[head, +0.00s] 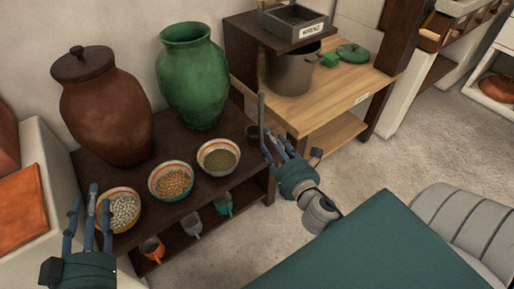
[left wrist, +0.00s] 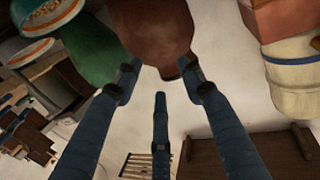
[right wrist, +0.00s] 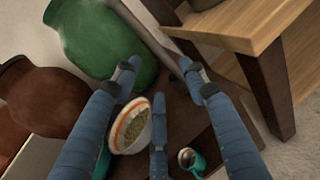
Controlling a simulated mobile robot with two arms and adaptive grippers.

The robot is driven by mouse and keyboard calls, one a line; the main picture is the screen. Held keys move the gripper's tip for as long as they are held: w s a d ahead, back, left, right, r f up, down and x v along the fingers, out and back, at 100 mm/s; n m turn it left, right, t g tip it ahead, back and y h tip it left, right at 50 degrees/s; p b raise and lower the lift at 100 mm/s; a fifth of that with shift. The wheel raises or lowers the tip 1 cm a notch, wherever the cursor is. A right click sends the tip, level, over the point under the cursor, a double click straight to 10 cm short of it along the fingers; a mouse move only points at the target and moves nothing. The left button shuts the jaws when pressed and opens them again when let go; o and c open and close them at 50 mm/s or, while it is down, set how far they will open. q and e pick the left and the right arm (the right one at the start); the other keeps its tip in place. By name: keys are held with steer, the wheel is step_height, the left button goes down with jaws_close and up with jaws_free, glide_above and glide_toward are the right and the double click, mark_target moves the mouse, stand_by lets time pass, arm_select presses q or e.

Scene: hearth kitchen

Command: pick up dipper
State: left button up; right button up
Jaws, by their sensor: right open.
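The dipper (head: 261,112) stands upright near the right end of the dark bench, its thin handle rising beside a small dark cup-like part (head: 252,132). What looks like its handle (right wrist: 148,36) also runs slantwise in the right wrist view, passing by the fingertips. My right gripper (head: 275,142) is open, with its fingers just right of the handle; I cannot tell whether they touch it. The dipper's lower end is not clear in the right wrist view. My left gripper (head: 90,205) is open and empty near the left bowl, with fingers spread.
On the bench are a brown lidded jar (head: 105,110), a green jar (head: 192,80) and bowls of white pieces (head: 120,228), orange grains (head: 153,195) and green grains (head: 203,165). Mugs (head: 192,224) sit below. A wooden table (head: 340,88) with a pot (head: 292,72) stands right.

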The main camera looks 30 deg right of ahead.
mark_target(260, 112)
steer(key=w+r, duration=0.1)
steer(key=w+r+n+t, duration=0.1)
steer(key=w, duration=0.1)
steer(key=w+r+n+b, duration=0.1)
steer(key=r, duration=0.1)
steer(key=shift+w+d, duration=0.35)
steer(key=shift+w, duration=0.05)
steer(key=shift+w+d, duration=0.1)
steer(key=shift+w, duration=0.35)
steer(key=w, duration=0.2)
steer(key=w+d+b, duration=0.1)
steer(key=w, duration=0.2)
steer(key=shift+d+f, duration=0.1)
steer(key=shift+f, duration=0.1)
arm_select(q)
steer(key=s+r+t+h, duration=0.1)
steer(key=s+r+t, duration=0.2)
steer(key=r, duration=0.9)
steer(key=shift+d+r+t+h, duration=0.15)
steer(key=shift+t+h, duration=0.25)
steer(key=shift+t, duration=0.7)
steer(key=shift+s, duration=0.1)
arm_select(e)
steer(key=shift+s, duration=0.1)
jaws_close()
